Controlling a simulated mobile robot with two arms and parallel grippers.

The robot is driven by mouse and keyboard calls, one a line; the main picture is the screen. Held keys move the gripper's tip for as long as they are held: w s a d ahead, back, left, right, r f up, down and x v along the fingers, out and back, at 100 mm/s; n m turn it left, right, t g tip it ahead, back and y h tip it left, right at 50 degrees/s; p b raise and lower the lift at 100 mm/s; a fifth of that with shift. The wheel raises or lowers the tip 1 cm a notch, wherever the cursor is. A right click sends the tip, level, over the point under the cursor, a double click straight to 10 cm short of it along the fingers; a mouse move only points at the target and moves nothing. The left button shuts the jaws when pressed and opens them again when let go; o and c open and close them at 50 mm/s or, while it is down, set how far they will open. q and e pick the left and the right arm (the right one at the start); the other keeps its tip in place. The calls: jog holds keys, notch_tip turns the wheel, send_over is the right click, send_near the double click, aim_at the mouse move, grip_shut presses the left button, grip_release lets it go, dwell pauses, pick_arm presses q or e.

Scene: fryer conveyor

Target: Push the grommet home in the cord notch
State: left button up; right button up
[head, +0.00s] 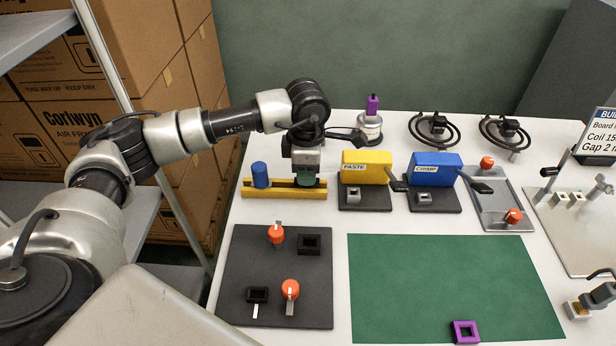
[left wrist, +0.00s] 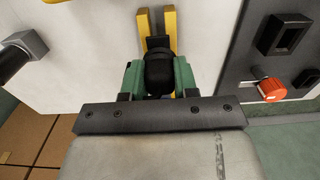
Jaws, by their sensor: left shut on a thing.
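My left gripper (head: 306,180) reaches down at the right part of a yellow two-rail holder (head: 256,193), near the back left of the table. In the left wrist view its green fingers (left wrist: 158,78) are shut on a dark rounded part (left wrist: 158,66), which may be the grommet. The holder's yellow rails (left wrist: 170,25) show just beyond it. In the head view the gripper hides this part. I cannot pick out the cord notch with certainty. My right gripper is not in view.
A blue cylinder (head: 260,174) stands in the holder, left of the gripper. Yellow (head: 366,168) and blue (head: 434,170) blocks stand to the right. A dark plate (head: 240,270) bears orange knobs and black frames. A purple frame (head: 457,328) lies on the mostly clear green mat (head: 440,280).

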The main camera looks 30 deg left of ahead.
pick_arm(q)
jog(key=shift+r+p, duration=1.1)
jog(key=shift+r, duration=0.95)
jog(key=shift+f, duration=0.1)
